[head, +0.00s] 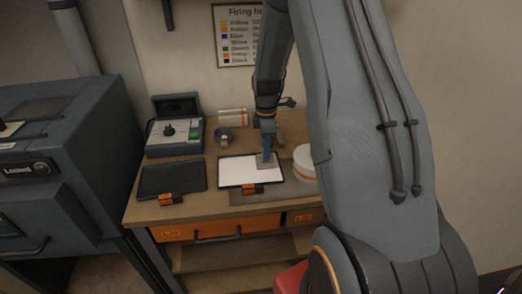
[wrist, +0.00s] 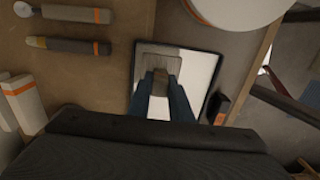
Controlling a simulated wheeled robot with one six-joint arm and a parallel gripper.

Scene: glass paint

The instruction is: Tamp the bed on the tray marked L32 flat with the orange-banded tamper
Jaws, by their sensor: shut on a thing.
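My gripper (head: 266,150) points down over a black-rimmed tray (head: 222,186) that holds a white bed (head: 237,170). Its blue fingers (wrist: 160,95) are shut on the grey handle of a tamper (wrist: 160,77). The tamper's flat grey plate (head: 264,163) is over the right part of the bed and looks to be on it or just above; I cannot tell which. No orange band shows on the held part. The tray has an orange tag (head: 249,189) at its front edge, too small to read. The tray's rim also shows in the wrist view (wrist: 218,65).
A dark tray (head: 172,179) lies to the left, below a control box (head: 173,135). A white orange-banded tub (head: 305,163) stands close on the right. Two orange-banded tools (wrist: 75,14) (wrist: 65,45) lie on the bench. A dark kiln (head: 50,170) stands at far left.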

